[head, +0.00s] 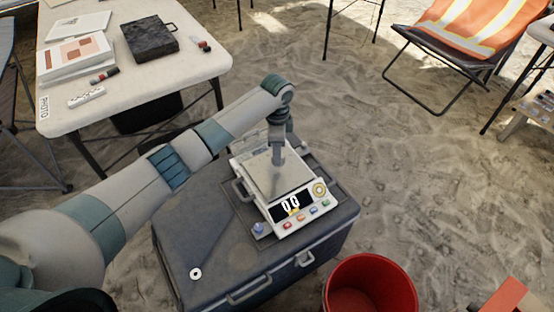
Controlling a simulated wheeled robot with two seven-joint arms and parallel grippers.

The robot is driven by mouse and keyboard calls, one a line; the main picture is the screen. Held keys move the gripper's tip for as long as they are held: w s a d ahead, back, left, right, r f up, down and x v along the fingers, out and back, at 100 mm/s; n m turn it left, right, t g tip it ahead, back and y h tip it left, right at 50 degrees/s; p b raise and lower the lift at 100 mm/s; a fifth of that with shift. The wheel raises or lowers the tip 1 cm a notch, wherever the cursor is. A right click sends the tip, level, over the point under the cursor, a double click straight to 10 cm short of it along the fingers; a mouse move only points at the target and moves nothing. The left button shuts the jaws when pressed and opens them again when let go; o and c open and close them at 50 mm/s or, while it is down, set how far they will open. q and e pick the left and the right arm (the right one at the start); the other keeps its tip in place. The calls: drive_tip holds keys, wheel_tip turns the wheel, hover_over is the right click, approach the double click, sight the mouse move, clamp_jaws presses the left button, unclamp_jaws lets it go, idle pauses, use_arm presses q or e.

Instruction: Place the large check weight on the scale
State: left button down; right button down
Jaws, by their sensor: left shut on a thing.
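The scale (286,222) is white with a square metal pan, colored buttons and a lit display that seems to read zero. It stands on a dark grey case (195,240). My left gripper (278,146) points down over the far part of the pan. It is shut on a small grey piece (278,158), which seems to be the large check weight. The fingers and arm hide much of it. I cannot tell whether it touches the pan. My right gripper is not in view.
A small blue item (258,229) and a pale ring (196,273) lie on the case. A red bucket (408,290) stands at its right. A white table (130,95) with papers and a dark box (149,38) is at upper left.

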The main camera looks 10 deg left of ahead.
use_arm(q)
wheel_tip(320, 180, down, 3)
drive_tip(key=shift+r, duration=0.1)
drive_tip(key=shift+f, duration=0.55)
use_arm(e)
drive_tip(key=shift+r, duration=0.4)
use_arm(q)
drive_tip(key=shift+f, duration=0.15)
drive_tip(key=c, duration=1.2)
unclamp_jaws()
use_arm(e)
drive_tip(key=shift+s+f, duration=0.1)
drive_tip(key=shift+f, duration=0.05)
